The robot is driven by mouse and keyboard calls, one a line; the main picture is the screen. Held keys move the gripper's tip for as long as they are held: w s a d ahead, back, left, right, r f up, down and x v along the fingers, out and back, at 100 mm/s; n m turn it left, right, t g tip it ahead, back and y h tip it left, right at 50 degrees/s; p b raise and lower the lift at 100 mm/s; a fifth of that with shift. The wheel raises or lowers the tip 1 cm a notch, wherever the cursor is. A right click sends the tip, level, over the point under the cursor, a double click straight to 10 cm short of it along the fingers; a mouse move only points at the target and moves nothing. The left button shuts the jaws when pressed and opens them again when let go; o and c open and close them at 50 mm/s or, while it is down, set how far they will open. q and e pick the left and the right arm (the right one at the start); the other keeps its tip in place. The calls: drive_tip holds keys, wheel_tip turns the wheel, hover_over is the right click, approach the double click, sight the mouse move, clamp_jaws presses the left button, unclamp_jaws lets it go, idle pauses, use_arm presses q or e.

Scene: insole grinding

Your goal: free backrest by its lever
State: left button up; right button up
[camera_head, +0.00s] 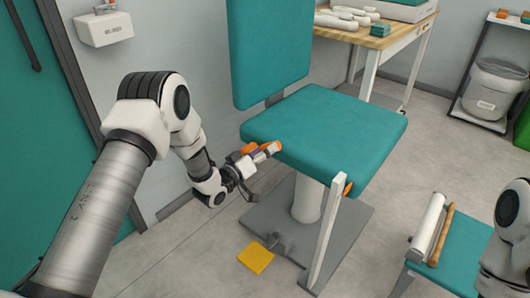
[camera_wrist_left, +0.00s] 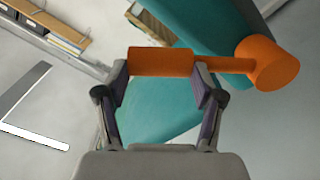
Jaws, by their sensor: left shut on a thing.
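The teal chair has an upright backrest (camera_head: 270,48) and a padded seat (camera_head: 325,128) on a white column. An orange lever (camera_wrist_left: 160,61) shows large in the left wrist view, with a thin neck and a round orange knob (camera_wrist_left: 268,64) at its right. My left gripper (camera_wrist_left: 162,88) is shut on the lever's thick part, one finger at each end of it. My right gripper is not in view; only part of that arm shows at the right edge.
A yellow pedal (camera_head: 256,258) lies on the floor by the grey chair base (camera_head: 345,235). A wooden table (camera_head: 385,38) stands behind.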

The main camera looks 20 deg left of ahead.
use_arm(q)
drive_tip(key=shift+w+r, duration=0.3)
drive_tip(key=shift+r, duration=0.25)
drive_tip(key=o, duration=1.6)
drive_tip(key=shift+o, duration=0.4)
drive_tip(key=shift+w+d+f, duration=0.2)
drive_tip(key=shift+f, duration=0.05)
drive_tip(key=shift+s+a+f, duration=0.15)
drive_tip(key=v, duration=1.2)
